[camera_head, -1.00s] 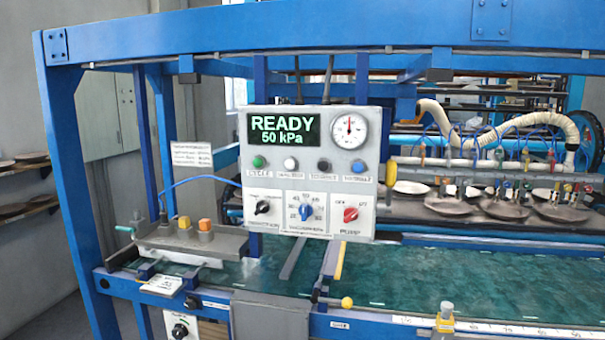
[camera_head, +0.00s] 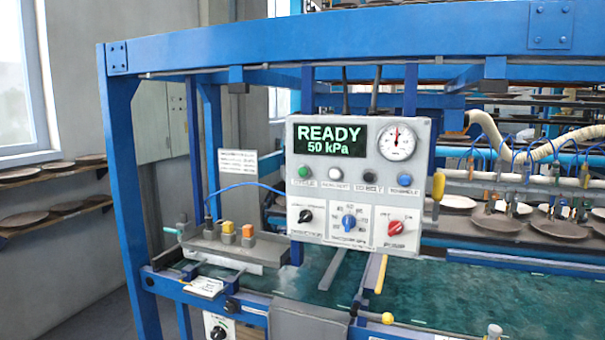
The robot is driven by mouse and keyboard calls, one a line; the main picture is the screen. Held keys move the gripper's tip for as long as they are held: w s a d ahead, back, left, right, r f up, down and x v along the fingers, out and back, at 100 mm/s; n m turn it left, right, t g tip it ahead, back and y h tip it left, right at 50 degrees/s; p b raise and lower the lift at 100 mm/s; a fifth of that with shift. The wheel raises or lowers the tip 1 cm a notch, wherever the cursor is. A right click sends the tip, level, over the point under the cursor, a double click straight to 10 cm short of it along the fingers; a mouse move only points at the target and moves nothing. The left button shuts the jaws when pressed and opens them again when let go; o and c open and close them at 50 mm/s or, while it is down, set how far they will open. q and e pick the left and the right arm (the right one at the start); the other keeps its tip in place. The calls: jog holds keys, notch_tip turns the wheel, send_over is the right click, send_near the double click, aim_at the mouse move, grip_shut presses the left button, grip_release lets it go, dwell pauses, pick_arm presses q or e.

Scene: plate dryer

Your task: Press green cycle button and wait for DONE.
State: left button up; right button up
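The white control panel (camera_head: 360,190) hangs on the blue frame in the middle of the head view. Its dark display (camera_head: 330,140) reads "READY 50 kPa" in green. The green cycle button (camera_head: 304,172) is at the left end of the button row under the display. White, black and blue buttons sit to its right. A round gauge (camera_head: 397,142) is at the panel's upper right, and a red pump knob (camera_head: 396,228) at the lower right. Nothing covers the panel. Neither of my grippers shows in the head view.
The blue machine frame (camera_head: 124,180) surrounds the panel, with a beam above. A grey tray with yellow and orange blocks (camera_head: 228,233) stands left of the panel. A green bed (camera_head: 470,295) lies below. Plates (camera_head: 500,222) stand at right; wall shelves (camera_head: 60,218) are at left.

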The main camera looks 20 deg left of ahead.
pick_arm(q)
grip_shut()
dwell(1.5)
